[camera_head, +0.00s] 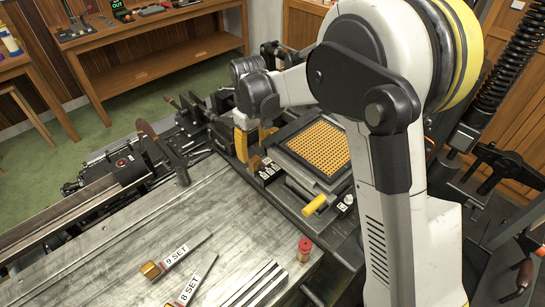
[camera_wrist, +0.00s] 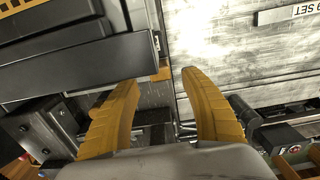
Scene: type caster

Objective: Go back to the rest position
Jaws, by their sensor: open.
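My gripper (camera_wrist: 160,85) has yellow curved fingers. In the wrist view they are spread apart with nothing between them, over the machine's edge beside the metal bench. In the head view my gripper (camera_head: 246,143) hangs at the left of the type caster, just left of the orange perforated matrix plate (camera_head: 318,147). My white and black arm covers much of the right side and hides part of the machine behind it.
The grey metal bench (camera_head: 120,235) holds labelled pieces marked 9 SET (camera_head: 178,256) and 8 SET (camera_head: 195,281), and a red cylinder (camera_head: 304,249). A yellow-handled part (camera_head: 316,204) projects from the machine. A wooden table (camera_head: 150,45) stands behind, with green floor between.

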